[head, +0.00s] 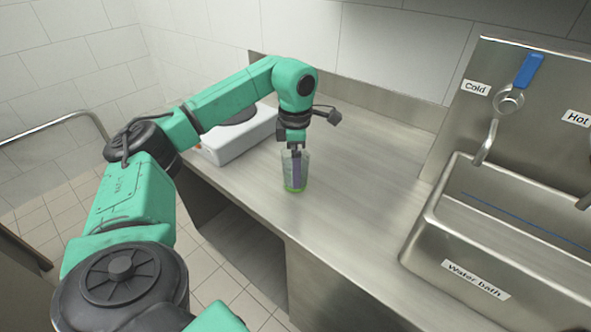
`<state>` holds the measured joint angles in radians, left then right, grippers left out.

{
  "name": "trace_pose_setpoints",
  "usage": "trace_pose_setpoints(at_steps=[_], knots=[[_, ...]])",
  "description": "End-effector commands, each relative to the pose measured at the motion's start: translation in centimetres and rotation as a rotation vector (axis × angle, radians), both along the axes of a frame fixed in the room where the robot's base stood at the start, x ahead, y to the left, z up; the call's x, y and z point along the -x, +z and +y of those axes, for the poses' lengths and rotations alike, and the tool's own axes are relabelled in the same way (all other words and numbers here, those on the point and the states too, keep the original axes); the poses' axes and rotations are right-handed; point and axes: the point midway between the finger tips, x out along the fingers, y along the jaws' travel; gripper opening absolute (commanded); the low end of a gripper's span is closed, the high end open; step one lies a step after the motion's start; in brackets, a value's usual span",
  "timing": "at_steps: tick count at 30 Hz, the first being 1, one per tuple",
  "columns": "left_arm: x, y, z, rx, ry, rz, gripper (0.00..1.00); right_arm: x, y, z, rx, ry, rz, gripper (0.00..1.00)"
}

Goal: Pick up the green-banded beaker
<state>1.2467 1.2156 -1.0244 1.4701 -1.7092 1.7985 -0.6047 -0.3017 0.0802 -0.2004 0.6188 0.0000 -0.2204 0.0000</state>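The green-banded beaker (287,176) is a clear glass with a green band around its base. It stands upright on the steel counter in the middle of the head view. My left gripper (296,170) points straight down at the beaker, and its fingers overlap the glass. I cannot tell whether the fingers are inside it or around it, or whether they press on it. My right gripper is not in view.
A white appliance (240,145) with a dark round top stands behind my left arm. A steel sink labelled "Water bath" (440,232) is at the right, under a tap (487,145) with a blue lever. The counter (355,200) between beaker and sink is clear.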

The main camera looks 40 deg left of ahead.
Motion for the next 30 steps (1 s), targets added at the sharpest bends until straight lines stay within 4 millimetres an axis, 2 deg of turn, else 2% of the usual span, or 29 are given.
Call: trace_pose_setpoints(at_steps=[4,10,11,15,17,18,26,30], knots=[[0.1,-2.2,0.0,0.0,0.001,0.001,1.0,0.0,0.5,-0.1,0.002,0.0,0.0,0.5],[0.0,-2.6,0.0,0.001,0.001,-0.001,1.0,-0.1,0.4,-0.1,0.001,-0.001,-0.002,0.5],[0.0,-2.6,0.0,0.001,0.001,-0.001,0.96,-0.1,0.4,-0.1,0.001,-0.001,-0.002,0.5],[0.0,-2.6,0.0,0.001,0.001,-0.001,0.43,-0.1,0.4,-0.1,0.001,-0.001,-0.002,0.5],[0.0,-2.5,0.0,0.001,0.001,-0.001,0.2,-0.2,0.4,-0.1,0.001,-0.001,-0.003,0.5],[0.0,-2.5,0.0,0.001,0.001,-0.002,0.13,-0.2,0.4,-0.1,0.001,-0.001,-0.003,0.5],[0.0,-2.2,0.0,0.001,0.0,-0.003,0.13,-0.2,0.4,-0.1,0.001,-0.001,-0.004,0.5],[-0.1,-0.8,-0.1,0.001,0.0,-0.005,0.13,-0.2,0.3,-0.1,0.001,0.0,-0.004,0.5]])
